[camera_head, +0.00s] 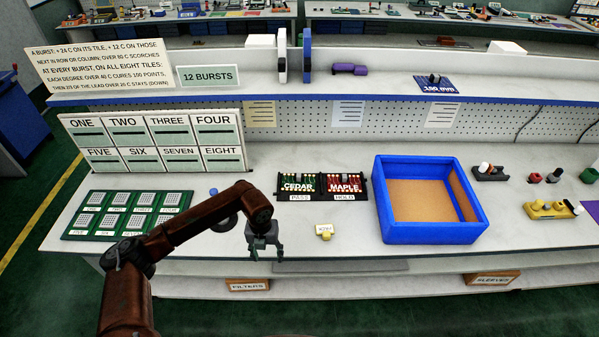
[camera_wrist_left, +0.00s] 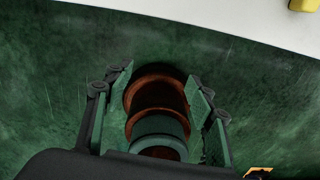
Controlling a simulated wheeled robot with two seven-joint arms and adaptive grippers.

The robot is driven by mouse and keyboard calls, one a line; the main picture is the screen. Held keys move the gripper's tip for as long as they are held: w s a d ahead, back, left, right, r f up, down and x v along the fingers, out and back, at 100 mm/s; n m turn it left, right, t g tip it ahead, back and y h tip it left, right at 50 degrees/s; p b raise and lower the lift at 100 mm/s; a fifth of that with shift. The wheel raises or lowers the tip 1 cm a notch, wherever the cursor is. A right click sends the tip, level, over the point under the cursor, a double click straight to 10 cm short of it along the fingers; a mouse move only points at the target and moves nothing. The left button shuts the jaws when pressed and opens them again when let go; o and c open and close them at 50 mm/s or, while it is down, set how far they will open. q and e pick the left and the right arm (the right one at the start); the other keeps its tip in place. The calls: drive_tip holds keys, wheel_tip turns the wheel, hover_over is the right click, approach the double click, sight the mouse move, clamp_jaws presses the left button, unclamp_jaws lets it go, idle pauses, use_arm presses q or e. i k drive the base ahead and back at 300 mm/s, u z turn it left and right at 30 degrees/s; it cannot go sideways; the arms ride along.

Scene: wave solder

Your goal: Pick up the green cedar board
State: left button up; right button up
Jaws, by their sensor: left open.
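The green cedar board (camera_head: 298,181) lies on the white bench, left of the red maple board (camera_head: 344,182) in the same dark holder. Brown and green round parts, seemingly my own body, show beyond the fingers. The cedar board is out of the left wrist view. My right gripper is not in view.
A small yellow tag (camera_head: 324,231) lies in front of the boards. A blue bin (camera_head: 431,229) stands to the right. A green panel of eight tiles (camera_head: 127,216) lies at the left, with a numbered sign (camera_head: 155,141) behind it. A dark ring (camera_head: 222,222) is beside my arm.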

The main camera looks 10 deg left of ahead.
sight(301, 182)
drive_tip(key=i, duration=1.5)
